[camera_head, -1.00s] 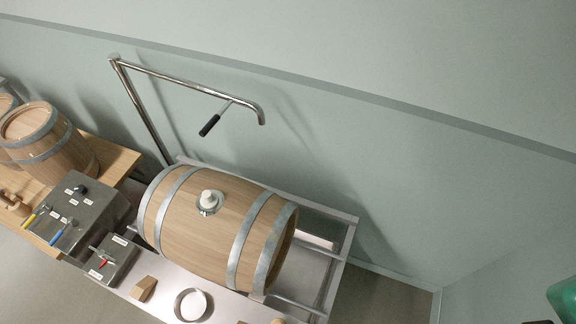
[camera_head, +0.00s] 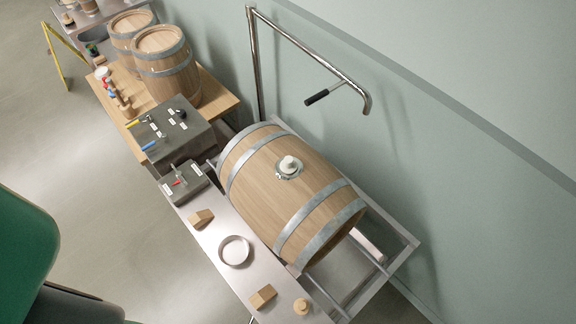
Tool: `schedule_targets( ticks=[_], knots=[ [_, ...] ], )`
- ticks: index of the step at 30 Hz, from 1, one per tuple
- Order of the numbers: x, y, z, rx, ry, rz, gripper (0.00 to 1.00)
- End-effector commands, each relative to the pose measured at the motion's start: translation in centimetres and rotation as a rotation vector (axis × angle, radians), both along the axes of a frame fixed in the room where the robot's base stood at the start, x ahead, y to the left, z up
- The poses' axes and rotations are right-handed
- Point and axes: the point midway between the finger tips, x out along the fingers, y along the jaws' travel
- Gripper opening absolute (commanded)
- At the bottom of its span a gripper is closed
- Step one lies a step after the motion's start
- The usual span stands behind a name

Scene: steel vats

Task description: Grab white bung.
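The white bung (camera_head: 289,164) sits upright in a metal-ringed hole on top of a wooden barrel (camera_head: 262,190). The barrel lies on its side on a steel stand and has grey metal hoops. Nothing covers the bung in this view. My gripper is not in view. Green and dark parts at the lower left look like parts of my own body.
A steel pipe with a black handle (camera_head: 323,95) arches behind the barrel. Grey control boxes (camera_head: 169,130) stand left; two more barrels (camera_head: 165,62) stand on a wooden table behind.

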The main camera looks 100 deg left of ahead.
Motion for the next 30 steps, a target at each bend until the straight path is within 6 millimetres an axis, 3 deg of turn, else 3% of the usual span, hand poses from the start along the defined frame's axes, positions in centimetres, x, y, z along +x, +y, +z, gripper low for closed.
schedule_targets(
  ticks=[14,25,30],
  knots=[
    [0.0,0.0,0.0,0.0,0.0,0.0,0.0],
    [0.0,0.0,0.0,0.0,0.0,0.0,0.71],
    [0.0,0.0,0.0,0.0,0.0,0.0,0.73]
  ],
)
